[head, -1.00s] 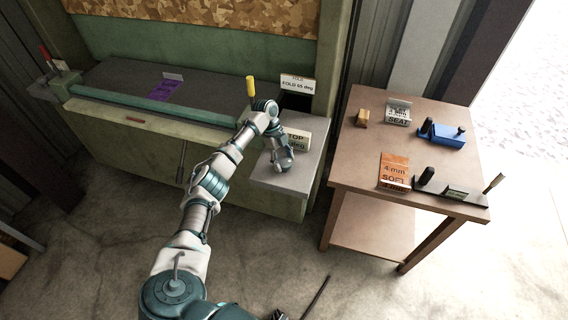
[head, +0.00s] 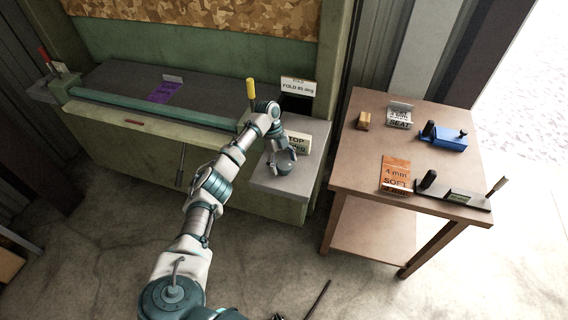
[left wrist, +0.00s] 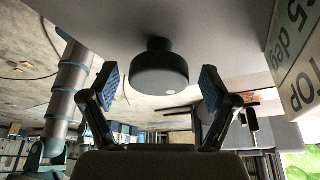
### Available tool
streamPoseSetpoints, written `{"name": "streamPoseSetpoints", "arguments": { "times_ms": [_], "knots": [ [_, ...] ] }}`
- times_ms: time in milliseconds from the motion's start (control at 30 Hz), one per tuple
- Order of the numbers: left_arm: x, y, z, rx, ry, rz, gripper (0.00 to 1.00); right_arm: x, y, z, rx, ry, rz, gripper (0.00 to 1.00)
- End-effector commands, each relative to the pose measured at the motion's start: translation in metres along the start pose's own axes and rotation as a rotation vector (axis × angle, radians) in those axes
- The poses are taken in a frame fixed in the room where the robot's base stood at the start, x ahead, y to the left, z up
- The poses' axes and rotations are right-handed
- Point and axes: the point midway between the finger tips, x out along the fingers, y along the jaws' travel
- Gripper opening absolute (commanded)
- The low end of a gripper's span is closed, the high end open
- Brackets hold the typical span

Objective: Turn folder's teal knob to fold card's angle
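The folder (head: 150,135) is a long green machine with a grey bed along the wall. My left gripper (head: 282,160) is over the grey shelf at its right end. In the left wrist view, a round dark knob (left wrist: 159,72) on a short stem sits between the two finger pads of the left gripper (left wrist: 160,88). The fingers are open, with a visible gap on each side of the knob. The knob looks nearly black there. The fold card (head: 298,86) stands at the back; its angle is hard to read. A stop card (head: 298,143) stands beside the gripper. My right gripper is not seen.
A yellow-handled lever (head: 251,90) rises beside my left wrist. A wooden table (head: 365,150) at right bears a blue tool (head: 443,137), a black gauge (head: 465,198), an orange card (head: 395,169) and a small brass block (head: 363,121). Floor in front is mostly clear.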

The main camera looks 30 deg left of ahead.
Motion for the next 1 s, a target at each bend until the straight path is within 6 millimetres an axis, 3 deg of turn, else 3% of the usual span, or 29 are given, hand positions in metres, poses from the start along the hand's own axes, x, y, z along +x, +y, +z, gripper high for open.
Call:
{"name": "streamPoseSetpoints", "arguments": {
  "times_ms": [267,367,733,1000],
  "knots": [
    [-0.006,0.000,-0.001,0.001,0.000,-0.003,0.86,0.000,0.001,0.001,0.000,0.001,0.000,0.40],
    [-0.019,-0.002,-0.001,0.001,0.000,-0.006,0.86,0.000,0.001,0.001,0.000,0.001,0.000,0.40],
    [-0.097,-0.002,0.001,0.000,0.003,-0.003,0.86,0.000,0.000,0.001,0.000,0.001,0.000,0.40],
    [-0.119,-0.002,0.003,0.000,0.004,0.000,0.86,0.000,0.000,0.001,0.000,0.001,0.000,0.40]
  ]
}}
